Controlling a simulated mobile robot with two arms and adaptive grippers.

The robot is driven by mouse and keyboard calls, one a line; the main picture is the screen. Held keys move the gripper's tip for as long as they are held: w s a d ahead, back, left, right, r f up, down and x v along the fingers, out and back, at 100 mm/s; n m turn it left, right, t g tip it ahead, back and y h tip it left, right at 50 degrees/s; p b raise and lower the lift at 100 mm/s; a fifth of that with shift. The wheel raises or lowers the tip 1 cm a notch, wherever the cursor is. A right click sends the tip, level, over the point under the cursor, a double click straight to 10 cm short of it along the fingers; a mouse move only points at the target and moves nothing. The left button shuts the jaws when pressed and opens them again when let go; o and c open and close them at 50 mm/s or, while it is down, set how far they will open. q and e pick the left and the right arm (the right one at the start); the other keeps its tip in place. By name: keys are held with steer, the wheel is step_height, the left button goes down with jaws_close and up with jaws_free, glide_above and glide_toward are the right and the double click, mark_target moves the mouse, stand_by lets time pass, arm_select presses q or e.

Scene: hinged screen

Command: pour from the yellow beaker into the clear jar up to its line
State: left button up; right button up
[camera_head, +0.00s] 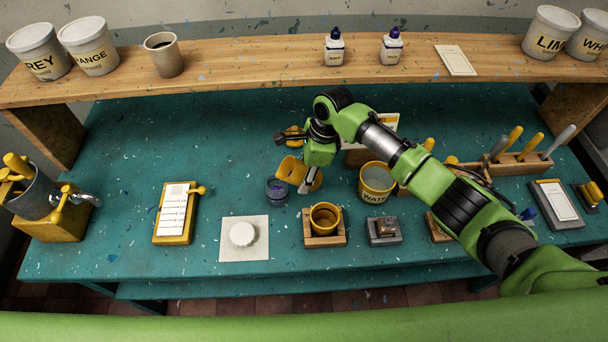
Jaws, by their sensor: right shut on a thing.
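My right gripper (308,178) is shut on a yellow beaker (291,170), partly hidden by the fingers and held above the teal table. The beaker is tilted, its mouth side toward the left. A small clear jar (277,190) stands on the table just below and left of the beaker. The jar looks bluish-purple inside; its line and exact level are too small to read. I cannot tell whether liquid is flowing. My left gripper is not in view.
A yellow cup (325,218) sits in a wooden holder in front. A yellow water pot (376,182) stands right of the gripper. A white round item (242,234) lies on a pale sheet. Tool racks fill the right; the table's left middle is mostly clear.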

mark_target(301, 164)
steer(key=shift+r+h, duration=1.1)
steer(key=shift+h, duration=0.5)
stand_by(0.6)
steer(key=shift+a+r+h, duration=0.3)
steer(key=shift+r+h, duration=0.4)
steer(key=shift+h, duration=0.3)
stand_by(2.6)
steer(key=shift+d, duration=0.15)
stand_by(0.4)
